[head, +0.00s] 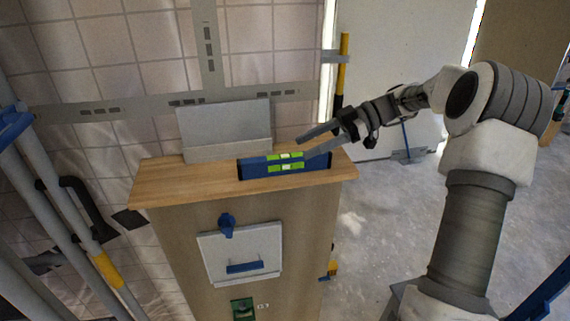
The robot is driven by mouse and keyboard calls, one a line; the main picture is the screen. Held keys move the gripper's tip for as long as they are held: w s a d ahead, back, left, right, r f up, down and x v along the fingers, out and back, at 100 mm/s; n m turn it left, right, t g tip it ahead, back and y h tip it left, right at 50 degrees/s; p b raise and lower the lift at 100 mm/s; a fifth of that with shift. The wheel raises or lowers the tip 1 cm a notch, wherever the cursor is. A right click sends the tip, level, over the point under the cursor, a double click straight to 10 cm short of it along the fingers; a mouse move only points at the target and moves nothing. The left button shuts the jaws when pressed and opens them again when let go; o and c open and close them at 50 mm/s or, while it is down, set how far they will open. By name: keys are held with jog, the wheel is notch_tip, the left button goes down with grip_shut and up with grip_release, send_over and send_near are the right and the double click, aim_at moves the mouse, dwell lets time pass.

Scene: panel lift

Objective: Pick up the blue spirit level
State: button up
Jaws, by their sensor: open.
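The blue spirit level (255,170) lies along the front part of the wooden cabinet top, with yellow-green vials near its middle. My gripper (304,145) reaches in from the right, its fingers spread and pointing left. The fingers are at the right half of the level, and one overlaps its right part in the picture. I cannot tell whether they touch it.
The level rests on a wooden cabinet top (160,185). A grey panel (225,128) stands behind it against the tiled wall. A yellow and black post (343,65) rises behind my gripper. Pale pipes (45,200) stand at the left. The floor right of the cabinet is mostly clear.

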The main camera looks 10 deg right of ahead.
aim_at(290, 155)
jog(key=shift+x, duration=3.4)
jog(key=shift+s+d, duration=0.1)
jog(key=shift+s, duration=0.05)
grip_shut()
